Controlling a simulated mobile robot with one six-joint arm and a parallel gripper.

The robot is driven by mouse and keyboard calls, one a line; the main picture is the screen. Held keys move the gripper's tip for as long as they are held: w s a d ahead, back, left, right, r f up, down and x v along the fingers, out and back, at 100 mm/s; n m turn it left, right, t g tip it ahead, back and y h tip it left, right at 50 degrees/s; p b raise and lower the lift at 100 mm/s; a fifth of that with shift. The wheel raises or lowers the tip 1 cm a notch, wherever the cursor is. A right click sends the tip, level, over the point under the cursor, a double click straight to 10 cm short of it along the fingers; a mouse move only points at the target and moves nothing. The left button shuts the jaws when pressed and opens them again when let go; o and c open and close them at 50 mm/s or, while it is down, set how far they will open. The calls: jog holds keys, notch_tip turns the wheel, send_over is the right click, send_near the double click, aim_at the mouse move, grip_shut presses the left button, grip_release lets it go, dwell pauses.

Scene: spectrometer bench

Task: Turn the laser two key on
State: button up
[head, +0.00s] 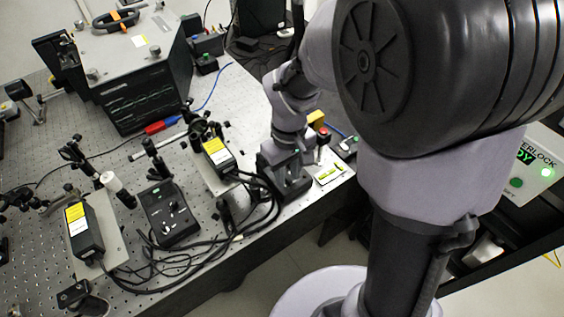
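My gripper (288,184) is low over the right edge of the optical table (150,265), pointing down. Its dark end is close to a small pale panel (330,172) with yellow-green labels; I cannot tell if they touch. The fingertips are too small and dark to show whether they are open or shut. I cannot make out a key, and the gripper may hide one. A black box with a yellow label (216,152) stands left of my gripper. A similar box (86,230) stands farther left. A black control box with small knobs (170,213) sits between them.
Black cables (190,262) loop along the table's front. A red button (323,131) and a yellow part (316,118) stand just behind my gripper. A large dark-sided instrument (145,95) fills the back left. An interlock panel (525,168) with a lit green lamp is at right.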

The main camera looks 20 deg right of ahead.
jog(key=shift+f, duration=0.35)
grip_shut()
